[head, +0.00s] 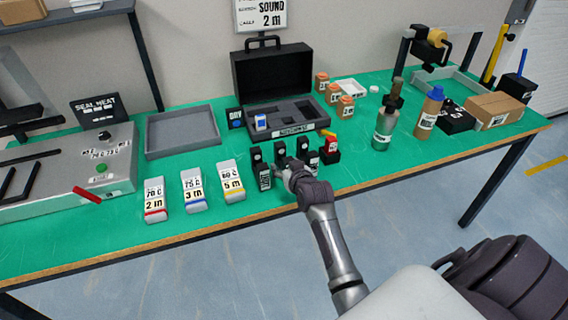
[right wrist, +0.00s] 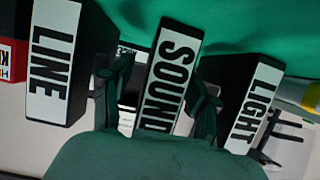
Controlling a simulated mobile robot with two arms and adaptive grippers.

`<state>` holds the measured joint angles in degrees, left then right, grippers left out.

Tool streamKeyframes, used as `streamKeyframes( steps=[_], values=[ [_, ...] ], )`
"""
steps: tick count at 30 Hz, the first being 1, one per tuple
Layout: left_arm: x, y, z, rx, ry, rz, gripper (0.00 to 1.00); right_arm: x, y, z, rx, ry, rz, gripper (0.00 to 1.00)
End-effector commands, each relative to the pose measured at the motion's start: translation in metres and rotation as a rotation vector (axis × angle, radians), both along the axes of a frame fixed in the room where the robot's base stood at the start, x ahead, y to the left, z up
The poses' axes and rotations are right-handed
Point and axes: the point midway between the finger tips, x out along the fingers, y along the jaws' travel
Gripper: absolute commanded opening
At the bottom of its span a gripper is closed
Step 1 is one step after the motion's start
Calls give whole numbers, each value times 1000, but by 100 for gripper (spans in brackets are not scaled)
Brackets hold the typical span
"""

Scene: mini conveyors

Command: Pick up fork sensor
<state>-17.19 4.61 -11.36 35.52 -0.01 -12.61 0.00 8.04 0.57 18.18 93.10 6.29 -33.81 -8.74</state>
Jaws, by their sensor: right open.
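No label reading fork can be made out, so I cannot tell which thing is the fork sensor. Upright black sensors stand in a row near the table's front edge. In the right wrist view their white labels read LINE (right wrist: 53,60), SOUND (right wrist: 168,75) and LIGHT (right wrist: 255,105). My right gripper (right wrist: 160,93) is open, with one finger on either side of the SOUND sensor; contact is unclear. In the head view the right gripper (head: 292,170) is at this row, partly hiding it. The LIGHT sensor (head: 262,176) stands to its left. My left gripper is out of view.
A red-topped block (head: 331,150) ends the row at right. White labelled blocks (head: 194,190) stand left. Behind are an open black case (head: 272,85), its foam tray (head: 290,116) and a grey tray (head: 183,132). Bottles (head: 384,130) stand right. A sign (head: 262,14) reads SOUND 2 m.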

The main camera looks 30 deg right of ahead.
Motion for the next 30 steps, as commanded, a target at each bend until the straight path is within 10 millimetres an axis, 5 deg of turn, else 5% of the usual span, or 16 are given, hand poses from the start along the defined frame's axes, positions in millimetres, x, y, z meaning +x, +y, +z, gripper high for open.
streamKeyframes(
  steps=[12, 23, 30],
  values=[
    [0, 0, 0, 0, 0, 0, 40, 17, -5, -7, -2, -1, -1, 60],
    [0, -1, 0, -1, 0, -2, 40, 17, -4, -7, -2, -1, -1, 2],
    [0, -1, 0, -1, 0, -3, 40, 17, -5, -6, -2, -2, -1, 0]
  ],
)
